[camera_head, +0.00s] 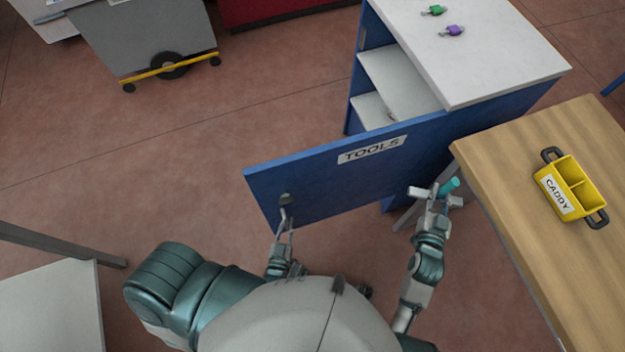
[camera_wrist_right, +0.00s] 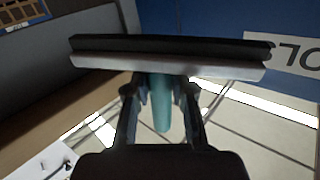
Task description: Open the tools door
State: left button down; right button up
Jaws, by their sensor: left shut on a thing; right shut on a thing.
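The blue tools door (camera_head: 330,179), with its white TOOLS label, stands swung wide from the blue cabinet (camera_head: 545,92), showing pale shelves inside. My left gripper (camera_head: 285,222) is shut on the door handle (camera_head: 286,199) near the door's free left end. My right gripper (camera_head: 437,197) is shut on a teal-handled tool (camera_head: 450,186) with a wide crossbar, held between the door and the wooden table. In the right wrist view the teal handle (camera_wrist_right: 161,108) sits between the fingers, and part of the TOOLS label shows behind the crossbar.
A wooden table (camera_head: 510,215) at right bears a yellow caddy (camera_head: 575,173). Green (camera_head: 434,10) and purple (camera_head: 452,31) items lie on the cabinet top. A grey wheeled bin (camera_head: 140,35) stands at upper left. A pale table (camera_head: 50,305) is at lower left. Floor left of the door is clear.

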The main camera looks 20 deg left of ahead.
pick_arm(q)
jog(key=shift+w+a, duration=0.15)
jog(key=shift+w, duration=0.05)
pick_arm(e)
jog(key=shift+a, duration=0.35)
pick_arm(q)
jog(key=c, duration=1.2)
grip_release()
jog(key=shift+a, duration=0.1)
pick_arm(e)
jog(key=shift+w+a+r, duration=0.1)
pick_arm(q)
jog(key=shift+s+d, duration=0.1)
jog(key=shift+d, duration=0.2)
pick_arm(e)
jog(key=shift+d, duration=0.35)
pick_arm(q)
jog(key=shift+s, duration=0.35)
pick_arm(e)
jog(key=shift+a, duration=0.25)
pick_arm(q)
jog(key=shift+s+d, duration=0.35)
jog(key=shift+s, duration=1.5)
jog(key=shift+s+d, duration=0.4)
jog(key=shift+s, duration=1.4)
jog(key=shift+s+d, duration=0.35)
jog(key=shift+s, duration=1.5)
pick_arm(e)
jog(key=shift+d, duration=0.2)
